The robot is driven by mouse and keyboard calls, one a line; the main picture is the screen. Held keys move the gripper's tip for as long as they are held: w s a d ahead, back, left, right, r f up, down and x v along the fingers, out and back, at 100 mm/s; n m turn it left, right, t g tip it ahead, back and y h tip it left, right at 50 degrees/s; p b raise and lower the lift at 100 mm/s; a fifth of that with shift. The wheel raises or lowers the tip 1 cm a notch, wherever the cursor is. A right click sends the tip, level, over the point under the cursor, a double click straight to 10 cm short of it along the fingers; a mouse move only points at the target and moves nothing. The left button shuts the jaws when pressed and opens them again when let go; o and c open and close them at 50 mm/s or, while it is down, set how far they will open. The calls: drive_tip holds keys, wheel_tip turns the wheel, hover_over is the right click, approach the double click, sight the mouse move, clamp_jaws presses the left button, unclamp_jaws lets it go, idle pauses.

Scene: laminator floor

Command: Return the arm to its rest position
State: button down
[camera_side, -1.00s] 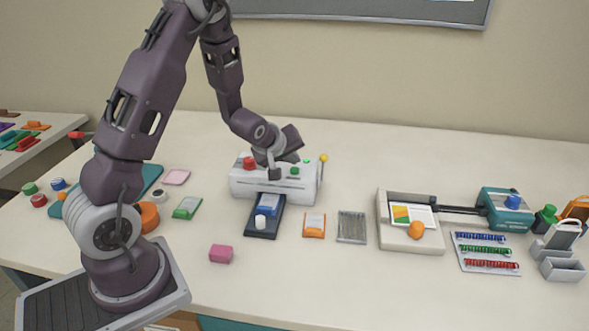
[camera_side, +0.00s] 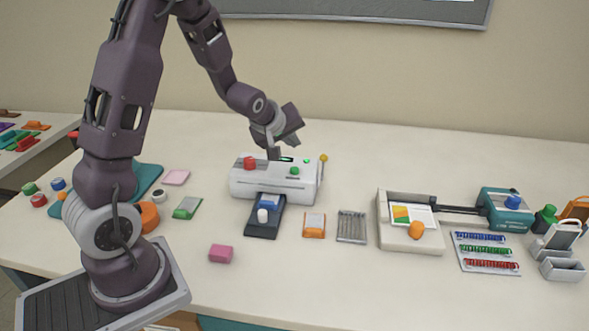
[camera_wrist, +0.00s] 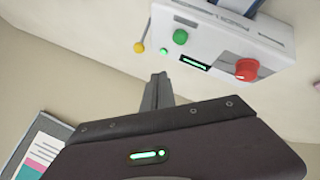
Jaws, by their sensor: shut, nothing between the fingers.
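My gripper (camera_side: 274,153) is shut and empty, pointing down just above the back of the white laminator (camera_side: 240,184) in the side view. The laminator has a red knob (camera_wrist: 247,69), a green button (camera_wrist: 180,37), a yellow-tipped lever (camera_wrist: 139,47) and a lit green display (camera_wrist: 195,62). A dark tray (camera_side: 263,232) with a blue-and-white piece (camera_side: 270,202) on it lies at its front.
An orange-topped pack (camera_side: 314,231), a grey ridged plate (camera_side: 352,227) and a pink block (camera_side: 221,253) lie in front. A beige tray machine (camera_side: 400,240) and a teal unit (camera_side: 497,215) stand to the right. The air above the table is clear.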

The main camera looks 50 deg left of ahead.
idle(0.4)
drive_tip(key=s+d+r+m+h, duration=0.2)
drive_tip(key=s+d+r+m, duration=0.4)
drive_tip(key=s+d+r, duration=0.45)
drive_tip(key=s+d+r+m+g+h, duration=0.1)
drive_tip(key=s+d+m, duration=0.3)
drive_tip(key=s, duration=0.5)
drive_tip(key=s+d+r+m+g+h, duration=0.1)
drive_tip(key=s+d+m, duration=0.3)
drive_tip(key=s, duration=0.5)
drive_tip(key=shift+s+d+g, duration=0.15)
drive_tip(key=shift+d+g, duration=0.15)
drive_tip(key=shift+d, duration=0.4)
drive_tip(key=shift+r, duration=0.1)
idle(4.0)
